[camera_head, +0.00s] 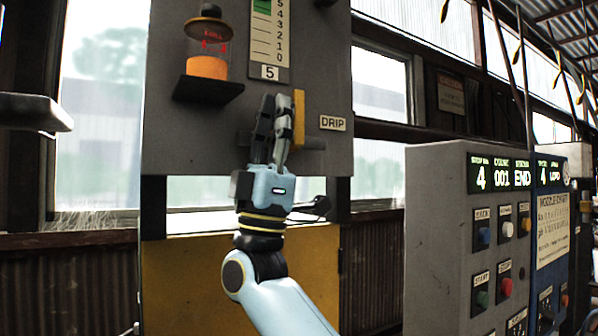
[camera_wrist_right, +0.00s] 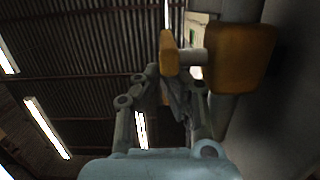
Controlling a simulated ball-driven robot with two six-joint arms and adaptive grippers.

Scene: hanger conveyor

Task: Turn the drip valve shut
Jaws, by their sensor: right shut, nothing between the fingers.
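The drip valve shows in the head view as an upright yellow handle (camera_head: 299,110) on the grey panel, left of the DRIP label (camera_head: 333,123). A grey pipe-like piece crosses below it. My right gripper (camera_head: 276,98) stands upright just left of the handle, its fingers together and empty; they partly cover the panel behind. In the right wrist view, my gripper fingers (camera_wrist_right: 170,95) are near a yellow piece (camera_wrist_right: 168,53) and a larger orange block (camera_wrist_right: 240,60) joined by a pale stub. I cannot tell whether they touch. I do not see my left gripper.
An oil jar (camera_head: 208,45) with orange liquid stands on a dark shelf (camera_head: 208,89) above left. A level scale (camera_head: 269,35) with a "5" plate hangs above my gripper. A grey control box (camera_head: 440,230) with buttons and displays is at right. A grey slab (camera_head: 35,112) juts in at left.

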